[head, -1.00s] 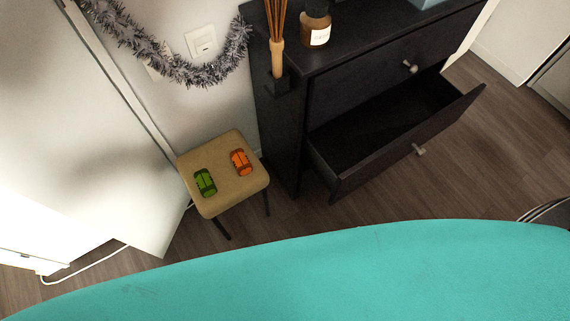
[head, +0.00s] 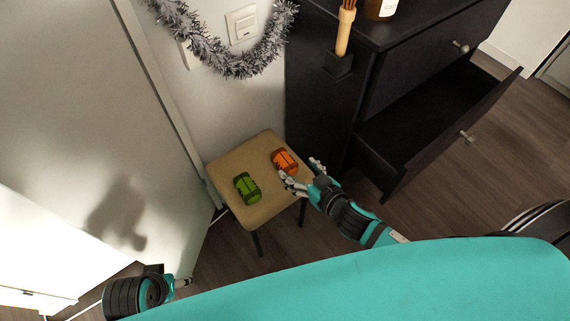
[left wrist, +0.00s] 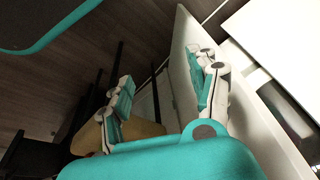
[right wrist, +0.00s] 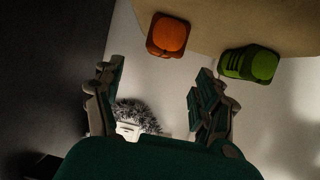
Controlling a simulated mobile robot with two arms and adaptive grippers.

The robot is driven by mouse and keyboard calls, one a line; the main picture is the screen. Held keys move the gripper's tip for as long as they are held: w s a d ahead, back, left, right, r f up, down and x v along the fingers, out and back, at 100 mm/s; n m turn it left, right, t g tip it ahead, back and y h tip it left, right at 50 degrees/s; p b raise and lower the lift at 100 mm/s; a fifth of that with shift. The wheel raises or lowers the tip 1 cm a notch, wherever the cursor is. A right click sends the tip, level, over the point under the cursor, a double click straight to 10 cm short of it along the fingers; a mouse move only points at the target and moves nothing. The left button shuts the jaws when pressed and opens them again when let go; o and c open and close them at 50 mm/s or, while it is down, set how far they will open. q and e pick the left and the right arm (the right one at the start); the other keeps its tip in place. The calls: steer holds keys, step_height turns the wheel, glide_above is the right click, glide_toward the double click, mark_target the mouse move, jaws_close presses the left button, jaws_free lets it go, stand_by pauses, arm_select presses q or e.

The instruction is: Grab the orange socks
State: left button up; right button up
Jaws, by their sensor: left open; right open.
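The rolled orange socks (head: 285,161) lie on the tan seat of a small stool (head: 262,214), near its right back edge. The rolled green socks (head: 247,188) lie to their left on the same seat. My right gripper (head: 302,176) is open and empty beside the orange socks, at the right edge of the seat. In the right wrist view the orange socks (right wrist: 169,35) appear beyond the open fingers (right wrist: 155,95), apart from them. My left gripper (head: 184,283) is low at the left, away from the stool; its fingers (left wrist: 165,95) are spread and empty in the left wrist view.
A dark dresser (head: 318,100) stands right of the stool, with its lower drawer (head: 430,135) pulled out. A white door panel (head: 90,110) is at the left. Silver tinsel (head: 235,62) hangs on the wall behind. Bare floor lies in front of the stool.

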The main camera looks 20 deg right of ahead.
mark_target(282, 156)
steer(key=b+x, duration=0.1)
steer(key=x, duration=0.3)
steer(key=shift+w+a+f, duration=0.1)
steer(key=shift+w+f, duration=0.1)
steer(key=shift+w, duration=0.1)
steer(key=b+x, duration=0.1)
steer(key=x, duration=0.2)
steer(key=shift+w+f, duration=0.15)
steer(key=shift+w, duration=0.15)
steer(key=shift+w+a+f, duration=0.15)
steer(key=shift+w+a, duration=0.05)
steer(key=shift+w, duration=0.25)
arm_select(q)
steer(key=v, duration=0.5)
steer(key=shift+a, duration=0.15)
arm_select(e)
steer(key=c, duration=1.2)
steer(key=shift+c, duration=0.2)
arm_select(q)
steer(key=shift+r, duration=0.1)
